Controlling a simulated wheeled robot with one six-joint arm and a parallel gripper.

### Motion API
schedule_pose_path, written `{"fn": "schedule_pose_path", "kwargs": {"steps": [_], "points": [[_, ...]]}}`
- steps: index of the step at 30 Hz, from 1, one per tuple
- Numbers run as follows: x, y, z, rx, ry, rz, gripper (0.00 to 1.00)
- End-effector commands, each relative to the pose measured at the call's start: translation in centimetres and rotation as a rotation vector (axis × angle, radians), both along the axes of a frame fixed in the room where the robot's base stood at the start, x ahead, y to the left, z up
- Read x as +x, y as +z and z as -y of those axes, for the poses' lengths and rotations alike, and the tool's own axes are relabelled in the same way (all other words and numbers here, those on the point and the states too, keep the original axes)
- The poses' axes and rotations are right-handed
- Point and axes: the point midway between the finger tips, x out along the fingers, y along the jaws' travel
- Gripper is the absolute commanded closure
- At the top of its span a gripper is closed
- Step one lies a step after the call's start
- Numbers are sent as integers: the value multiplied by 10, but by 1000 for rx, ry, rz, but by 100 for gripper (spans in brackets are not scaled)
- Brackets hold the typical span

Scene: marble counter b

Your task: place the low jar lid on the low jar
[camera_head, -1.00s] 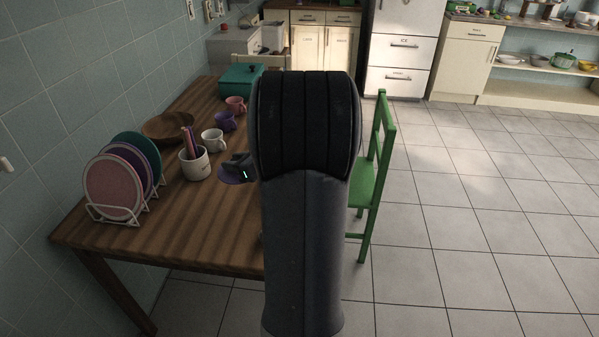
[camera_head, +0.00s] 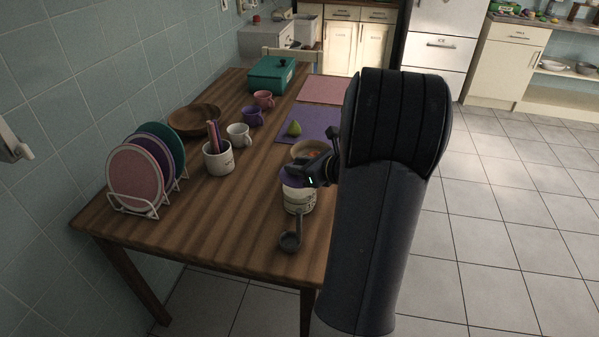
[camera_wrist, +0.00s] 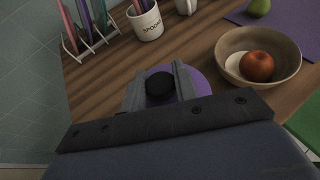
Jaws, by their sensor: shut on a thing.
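The low jar (camera_head: 299,202) is a pale, labelled jar near the table's right edge in the head view. The low jar lid (camera_head: 288,181) is a purple disc with a black knob. My gripper (camera_head: 306,176) is shut on that knob. In the wrist view my gripper (camera_wrist: 160,90) has one finger on each side of the knob, and the purple lid (camera_wrist: 198,82) shows around them. The lid is over the jar's top in the head view; I cannot tell whether they touch. The jar is hidden in the wrist view.
A wooden bowl (camera_wrist: 283,50) with an apple stands close beyond the lid. A utensil crock (camera_head: 217,157), mugs and a plate rack (camera_head: 140,207) stand left. The table (camera_head: 215,225) is clear at front centre.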

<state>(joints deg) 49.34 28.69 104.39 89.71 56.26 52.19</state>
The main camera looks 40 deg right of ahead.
Motion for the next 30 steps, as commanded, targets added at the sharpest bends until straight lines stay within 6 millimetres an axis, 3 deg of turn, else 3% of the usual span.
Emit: {"fn": "schedule_pose_path", "kwargs": {"steps": [3, 15, 16, 24, 30], "points": [[0, -15, 0, 2, -1, 0, 95], [0, -21, 0, 0, 0, 0, 95], [0, -21, 0, 0, 0, 0, 71], [0, -19, 0, 0, 0, 0, 50], [0, -19, 0, 0, 0, 0, 50]]}}
